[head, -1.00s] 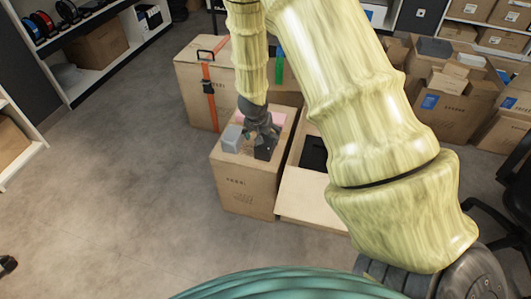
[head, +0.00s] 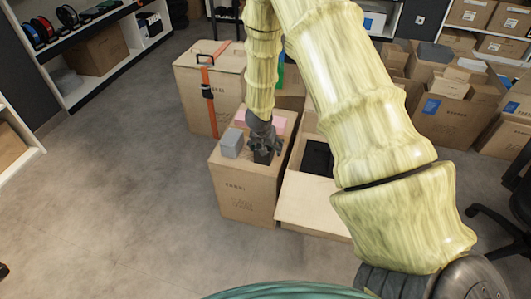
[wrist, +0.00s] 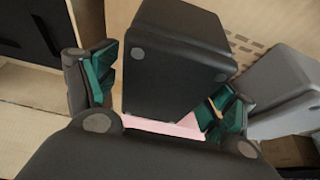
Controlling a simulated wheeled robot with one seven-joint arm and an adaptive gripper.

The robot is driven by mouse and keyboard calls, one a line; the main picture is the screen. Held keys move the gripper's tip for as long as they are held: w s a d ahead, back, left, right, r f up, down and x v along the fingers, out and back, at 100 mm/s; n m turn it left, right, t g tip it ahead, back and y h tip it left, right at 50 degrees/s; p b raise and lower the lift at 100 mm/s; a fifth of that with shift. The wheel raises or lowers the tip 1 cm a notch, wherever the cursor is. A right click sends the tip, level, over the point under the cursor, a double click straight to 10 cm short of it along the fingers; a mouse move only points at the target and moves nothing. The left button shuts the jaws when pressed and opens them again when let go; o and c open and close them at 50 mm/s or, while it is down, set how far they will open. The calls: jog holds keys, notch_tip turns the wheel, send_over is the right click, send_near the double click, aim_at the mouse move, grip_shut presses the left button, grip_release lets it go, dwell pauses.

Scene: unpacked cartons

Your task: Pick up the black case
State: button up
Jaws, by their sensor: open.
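The black case (wrist: 180,55) fills the upper middle of the wrist view, a dark block with rounded edges. In the head view its dark side (head: 262,158) shows just under my gripper (head: 264,146), on top of a closed carton (head: 248,192). My gripper (wrist: 160,92) is open, with one green-padded finger on each side of the case. The left finger looks close to the case's left side; I cannot tell whether either finger touches it. My wrist hides part of the case in the head view.
A grey box (head: 231,143) and a pink item (head: 279,121) share the carton's top. An open carton (head: 313,203) with a black item (head: 317,157) stands just right. A taller carton (head: 226,95) with an orange strap stands behind. The floor at left is clear.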

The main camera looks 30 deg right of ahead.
jog(key=shift+w+d+f, duration=0.15)
jog(key=shift+w+f, duration=0.05)
jog(key=shift+f, duration=0.45)
jog(key=shift+f, duration=0.25)
jog(key=shift+c, duration=0.2)
jog(key=c, duration=1)
